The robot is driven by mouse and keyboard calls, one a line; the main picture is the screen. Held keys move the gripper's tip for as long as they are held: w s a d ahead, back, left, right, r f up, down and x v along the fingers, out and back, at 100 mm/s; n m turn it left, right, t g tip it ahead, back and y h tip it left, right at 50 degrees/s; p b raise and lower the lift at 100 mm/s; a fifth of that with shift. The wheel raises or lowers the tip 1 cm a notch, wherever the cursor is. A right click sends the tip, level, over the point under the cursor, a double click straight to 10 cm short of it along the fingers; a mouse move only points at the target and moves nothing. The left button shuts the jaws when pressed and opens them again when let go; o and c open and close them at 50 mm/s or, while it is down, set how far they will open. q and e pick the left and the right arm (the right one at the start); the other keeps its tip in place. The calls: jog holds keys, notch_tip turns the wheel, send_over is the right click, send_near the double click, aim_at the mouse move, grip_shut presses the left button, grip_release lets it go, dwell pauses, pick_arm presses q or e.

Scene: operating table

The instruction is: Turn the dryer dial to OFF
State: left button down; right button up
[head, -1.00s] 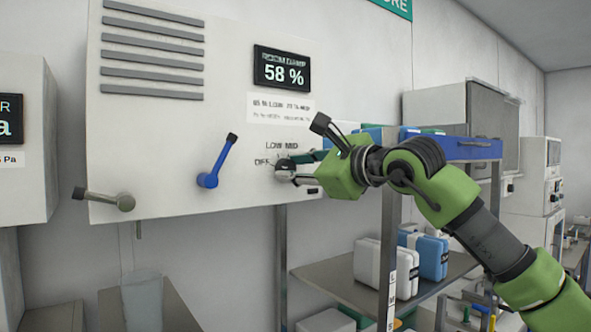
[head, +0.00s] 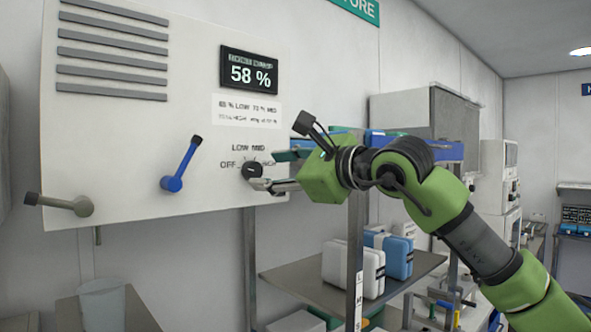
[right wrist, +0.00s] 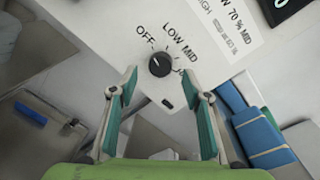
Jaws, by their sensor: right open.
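The dryer dial (head: 253,171) is a small round black knob on the white wall panel (head: 110,140), below the printed labels OFF, LOW and MID. In the right wrist view the dial (right wrist: 159,63) stands just beyond and between my fingertips, with a small light mark on its face. I cannot tell for sure which label its mark points at. My right gripper (head: 273,170) is open and empty, with its fingers (right wrist: 159,88) spread on either side of the dial's line, apparently clear of it. My left gripper is not in view.
A blue lever (head: 180,165) and a grey lever (head: 62,204) stick out of the panel left of the dial. A display (head: 249,70) reads 58 %. A shelf (head: 300,282) with white and blue containers (head: 352,268) stands below my right arm.

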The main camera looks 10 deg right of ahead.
jog(key=v, duration=0.8)
jog(key=shift+s, duration=0.1)
